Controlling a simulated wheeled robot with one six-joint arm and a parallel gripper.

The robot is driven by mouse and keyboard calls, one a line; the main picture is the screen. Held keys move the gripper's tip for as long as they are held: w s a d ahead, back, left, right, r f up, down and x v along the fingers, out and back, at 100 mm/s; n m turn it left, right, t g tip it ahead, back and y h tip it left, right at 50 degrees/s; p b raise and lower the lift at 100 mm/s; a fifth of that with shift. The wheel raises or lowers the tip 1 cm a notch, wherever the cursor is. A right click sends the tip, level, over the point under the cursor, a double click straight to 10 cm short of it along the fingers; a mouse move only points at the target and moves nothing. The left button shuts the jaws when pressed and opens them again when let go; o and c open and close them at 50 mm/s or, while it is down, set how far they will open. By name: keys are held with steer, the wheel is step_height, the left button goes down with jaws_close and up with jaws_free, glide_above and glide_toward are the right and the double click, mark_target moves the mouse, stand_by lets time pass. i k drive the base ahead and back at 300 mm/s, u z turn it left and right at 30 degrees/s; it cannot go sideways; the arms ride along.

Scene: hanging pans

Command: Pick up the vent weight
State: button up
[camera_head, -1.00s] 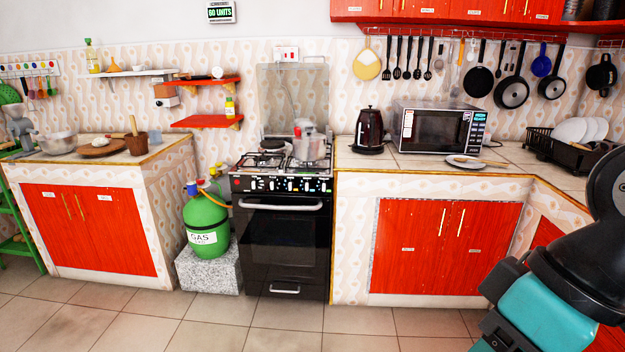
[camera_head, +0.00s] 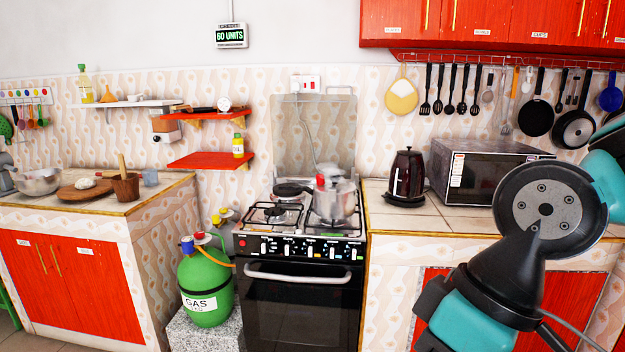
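A silver pressure cooker (camera_head: 334,203) stands on the right side of the black gas stove (camera_head: 300,245). A small red part (camera_head: 321,181) shows near its top. I cannot tell whether this is the vent weight or part of the handle, and no separate vent weight can be made out at this size. My arm, dark with teal parts, fills the lower right of the view. My gripper's fingers are not in the picture.
A dark kettle (camera_head: 407,178) and a microwave (camera_head: 490,175) stand on the counter right of the stove. A green gas cylinder (camera_head: 205,285) is left of it. Red shelves (camera_head: 205,160) hang behind, and pans (camera_head: 536,117) hang at right. The counter strip before the kettle is clear.

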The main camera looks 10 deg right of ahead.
mark_target(319, 181)
steer(key=u, duration=0.55)
steer(key=i, duration=2)
steer(key=z, duration=0.75)
steer(key=i, duration=0.55)
steer(key=z, duration=0.3)
